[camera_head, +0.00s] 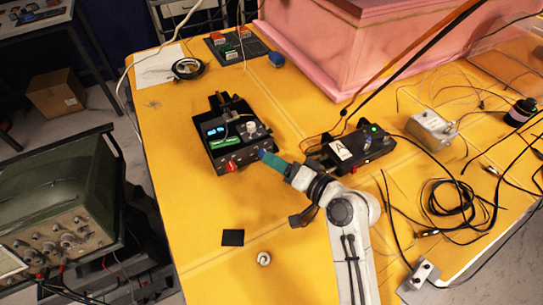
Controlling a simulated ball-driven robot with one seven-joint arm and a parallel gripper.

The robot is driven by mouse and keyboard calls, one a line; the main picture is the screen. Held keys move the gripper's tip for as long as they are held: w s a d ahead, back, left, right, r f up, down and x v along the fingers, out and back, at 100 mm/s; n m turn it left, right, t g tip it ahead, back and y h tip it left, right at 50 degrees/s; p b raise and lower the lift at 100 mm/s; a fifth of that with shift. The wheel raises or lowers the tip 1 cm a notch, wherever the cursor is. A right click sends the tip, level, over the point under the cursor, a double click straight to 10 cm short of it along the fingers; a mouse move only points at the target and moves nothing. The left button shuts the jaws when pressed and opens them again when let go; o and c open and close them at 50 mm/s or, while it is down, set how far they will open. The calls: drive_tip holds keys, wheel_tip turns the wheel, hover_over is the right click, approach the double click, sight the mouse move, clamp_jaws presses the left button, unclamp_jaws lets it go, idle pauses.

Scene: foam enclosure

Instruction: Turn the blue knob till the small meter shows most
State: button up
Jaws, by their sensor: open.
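A black instrument box (213,151) sits on the yellow table, with its top parts exposed. A small blue-lit display (215,131) shows on it, too small to read. A red knob (231,166) is on its front face. A small blue spot, apparently the blue knob (261,153), shows at the box's front right corner. My gripper (266,157), with teal fingers, is at that corner, reaching in from the right. It is open, and its fingertips are at or around the blue spot. The fingers partly hide the knob, and I cannot tell whether they touch it.
A second black box (356,150) marked A stands right of my gripper. A grey metal box (431,128) and loose cables (453,200) lie further right. A pink foam block (350,45) stands behind. A black square (233,237) and white ring (264,258) lie on the clear front area.

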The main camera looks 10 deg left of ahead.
sight(263, 154)
drive_tip(key=shift+x, duration=1.5)
drive_tip(key=shift+s, duration=0.1)
clamp_jaws()
